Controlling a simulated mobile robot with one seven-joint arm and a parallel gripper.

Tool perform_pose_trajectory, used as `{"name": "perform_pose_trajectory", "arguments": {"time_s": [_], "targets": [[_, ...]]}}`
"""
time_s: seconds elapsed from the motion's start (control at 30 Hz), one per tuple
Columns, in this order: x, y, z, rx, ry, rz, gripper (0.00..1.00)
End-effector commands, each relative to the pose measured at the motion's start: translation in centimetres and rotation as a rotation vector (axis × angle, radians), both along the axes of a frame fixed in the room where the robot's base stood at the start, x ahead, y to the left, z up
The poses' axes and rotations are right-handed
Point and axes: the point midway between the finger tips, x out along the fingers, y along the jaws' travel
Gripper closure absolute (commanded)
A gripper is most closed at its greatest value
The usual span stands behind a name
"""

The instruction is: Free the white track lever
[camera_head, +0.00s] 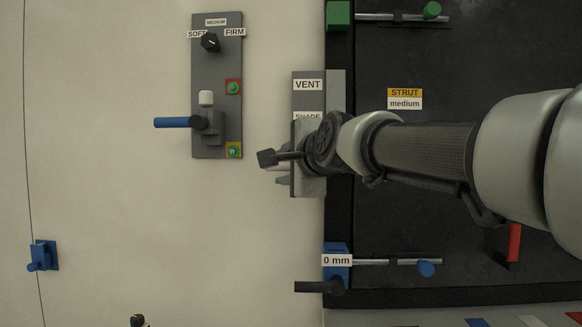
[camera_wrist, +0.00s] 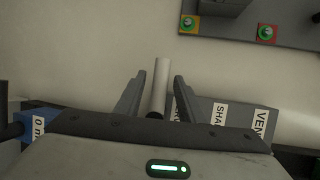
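A white lever (camera_wrist: 160,84) with a dark lower end shows in the wrist view, between the two fingers of my gripper (camera_wrist: 160,77). The fingers are apart, with a narrow gap showing on each side of the lever. In the head view my gripper (camera_head: 272,169) is over the edge between the pale wall and the dark frame, and it hides most of the lever. The grey label panel (camera_head: 308,76) beside it reads VENT, with a partly covered SHADE label below. The wrist view shows this panel (camera_wrist: 236,117) right of the fingers.
A grey panel (camera_head: 217,75) has a black knob, a blue-handled lever (camera_head: 178,122), a white-capped post (camera_head: 206,98) and green buttons. A blue slider block (camera_head: 336,250) marked 0 mm and a black handle (camera_head: 315,287) are below my gripper.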

Motion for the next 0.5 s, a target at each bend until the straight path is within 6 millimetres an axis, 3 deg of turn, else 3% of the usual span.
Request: {"name": "perform_pose_trajectory", "arguments": {"time_s": [0.03,0.2,0.5], "targets": [[-0.01,0.00,-0.02,0.000,0.000,0.000,0.69],[-0.03,0.00,-0.02,0.000,0.001,0.000,0.98],[-0.04,0.00,-0.02,-0.006,0.001,0.000,1.00]]}}
